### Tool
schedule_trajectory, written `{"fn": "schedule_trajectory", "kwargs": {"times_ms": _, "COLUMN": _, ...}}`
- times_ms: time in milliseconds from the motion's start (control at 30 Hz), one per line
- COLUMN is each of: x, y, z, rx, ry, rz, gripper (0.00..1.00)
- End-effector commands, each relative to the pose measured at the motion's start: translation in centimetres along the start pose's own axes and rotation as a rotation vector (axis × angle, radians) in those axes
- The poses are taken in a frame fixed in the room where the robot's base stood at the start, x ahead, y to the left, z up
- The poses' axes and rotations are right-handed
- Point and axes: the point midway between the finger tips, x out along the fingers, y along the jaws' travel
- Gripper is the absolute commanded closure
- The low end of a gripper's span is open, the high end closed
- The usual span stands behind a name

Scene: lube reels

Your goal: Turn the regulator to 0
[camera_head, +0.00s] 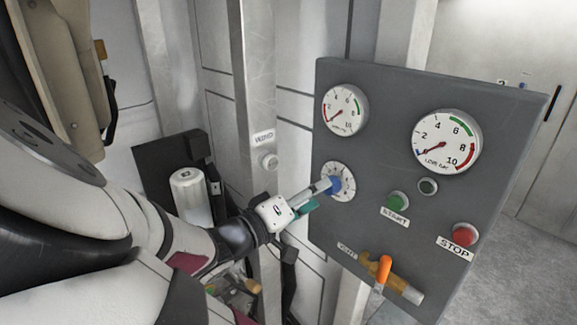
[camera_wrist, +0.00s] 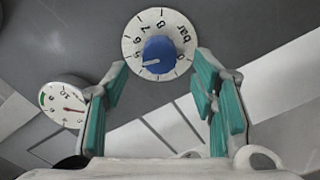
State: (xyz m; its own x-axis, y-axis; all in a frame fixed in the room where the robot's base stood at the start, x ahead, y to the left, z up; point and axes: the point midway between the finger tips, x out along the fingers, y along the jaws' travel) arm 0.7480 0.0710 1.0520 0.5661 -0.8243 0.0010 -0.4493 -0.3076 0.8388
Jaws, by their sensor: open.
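The regulator is a blue knob (camera_wrist: 159,56) on a round white dial (camera_wrist: 133,47) marked with numbers and "bar". The knob's white mark points left in the wrist view, towards the low end of the printed numbers; I cannot read the exact value. In the head view the blue knob (camera_head: 335,185) sits on the grey panel's left side, partly hidden by my finger. The gripper (camera_head: 318,190) also shows in the head view.
The grey panel (camera_head: 385,130) carries two gauges (camera_head: 345,110) and (camera_head: 447,142), a green START button (camera_head: 397,201) and a red STOP button (camera_head: 465,234). An orange valve handle (camera_head: 384,268) sticks out below the regulator. A white canister (camera_head: 190,195) stands behind my arm.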

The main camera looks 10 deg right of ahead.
Motion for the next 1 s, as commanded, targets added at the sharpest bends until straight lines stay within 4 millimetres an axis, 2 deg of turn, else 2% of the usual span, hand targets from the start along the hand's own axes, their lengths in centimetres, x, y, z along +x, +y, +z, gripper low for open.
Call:
{"fn": "schedule_trajectory", "kwargs": {"times_ms": 100, "x": 1.9, "y": -0.2, "z": 0.1, "rx": 0.002, "ry": -0.003, "rz": 0.001, "gripper": 0.48}}
{"fn": "schedule_trajectory", "kwargs": {"times_ms": 233, "x": 3.2, "y": -0.1, "z": 0.1, "rx": 0.001, "ry": -0.002, "rz": 0.0, "gripper": 0.48}}
{"fn": "schedule_trajectory", "kwargs": {"times_ms": 633, "x": 3.9, "y": 0.0, "z": 0.0, "rx": 0.0, "ry": -0.001, "rz": -0.001, "gripper": 0.48}}
{"fn": "schedule_trajectory", "kwargs": {"times_ms": 667, "x": 3.9, "y": 0.0, "z": 0.0, "rx": 0.0, "ry": -0.001, "rz": -0.001, "gripper": 0.52}}
{"fn": "schedule_trajectory", "kwargs": {"times_ms": 800, "x": 3.8, "y": 0.0, "z": 0.0, "rx": 0.0, "ry": -0.001, "rz": -0.001, "gripper": 0.84}}
{"fn": "schedule_trajectory", "kwargs": {"times_ms": 867, "x": 3.8, "y": 0.0, "z": 0.0, "rx": 0.0, "ry": -0.001, "rz": -0.001, "gripper": 0.96}}
{"fn": "schedule_trajectory", "kwargs": {"times_ms": 1000, "x": 3.8, "y": 0.0, "z": 0.0, "rx": -0.001, "ry": -0.001, "rz": -0.001, "gripper": 0.96}}
